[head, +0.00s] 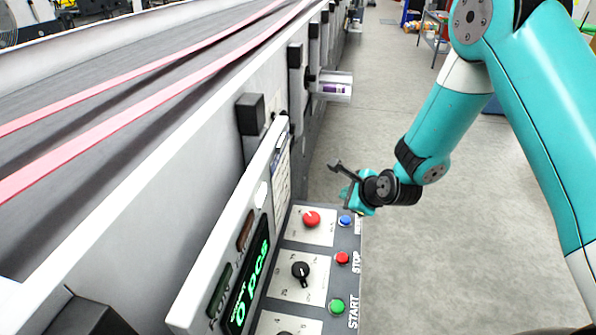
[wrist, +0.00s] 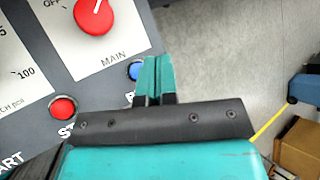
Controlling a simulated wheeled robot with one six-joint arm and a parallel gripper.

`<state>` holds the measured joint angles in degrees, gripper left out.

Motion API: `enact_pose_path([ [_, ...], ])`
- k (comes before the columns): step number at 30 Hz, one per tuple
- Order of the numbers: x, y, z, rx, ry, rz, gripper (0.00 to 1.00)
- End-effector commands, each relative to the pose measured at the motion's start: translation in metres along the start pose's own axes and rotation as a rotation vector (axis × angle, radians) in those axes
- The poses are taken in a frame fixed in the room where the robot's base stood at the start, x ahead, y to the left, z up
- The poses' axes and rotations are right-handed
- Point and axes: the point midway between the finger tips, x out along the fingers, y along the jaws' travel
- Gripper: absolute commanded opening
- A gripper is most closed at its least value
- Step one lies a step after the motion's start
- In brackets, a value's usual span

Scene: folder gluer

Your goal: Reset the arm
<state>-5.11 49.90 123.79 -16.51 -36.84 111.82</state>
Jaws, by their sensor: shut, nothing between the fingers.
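My teal arm reaches in from the right in the head view. My gripper (head: 347,188) is at the far end of the control panel (head: 320,269), close to the blue button (head: 345,221). In the wrist view my gripper (wrist: 155,62) has its teal fingers together, with nothing between them. The blue button (wrist: 136,71) shows just left of the fingertips there, partly covered. I cannot tell whether the fingers touch the panel. The red MAIN knob (wrist: 94,14) and the red stop button (wrist: 63,107) lie further left.
A green START button (head: 336,306) and a black knob (head: 301,270) are on the panel. A green-lit display (head: 249,285) stands beside it. The machine with pink belts (head: 150,88) fills the left. Grey floor (head: 440,265) to the right is clear.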

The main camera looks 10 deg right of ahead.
Motion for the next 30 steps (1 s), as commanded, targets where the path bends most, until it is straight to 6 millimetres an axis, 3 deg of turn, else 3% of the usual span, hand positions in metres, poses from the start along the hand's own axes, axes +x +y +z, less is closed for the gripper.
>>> enact_pose_path([
  [5,-0.005,0.002,0.008,-0.079,-0.009,0.024,0.0],
  [8,-0.021,0.009,0.026,-0.268,-0.032,0.085,0.0],
  [12,-0.066,0.035,0.056,-0.695,-0.111,0.215,0.0],
  [16,-0.12,0.07,0.072,-1.139,-0.232,0.33,0.0],
  [20,-0.175,0.113,0.072,-1.579,-0.389,0.421,0.0],
  [24,-0.224,0.153,0.059,-1.968,-0.563,0.488,0.0],
  [30,-0.261,0.183,0.043,-2.259,-0.723,0.531,0.0],
])
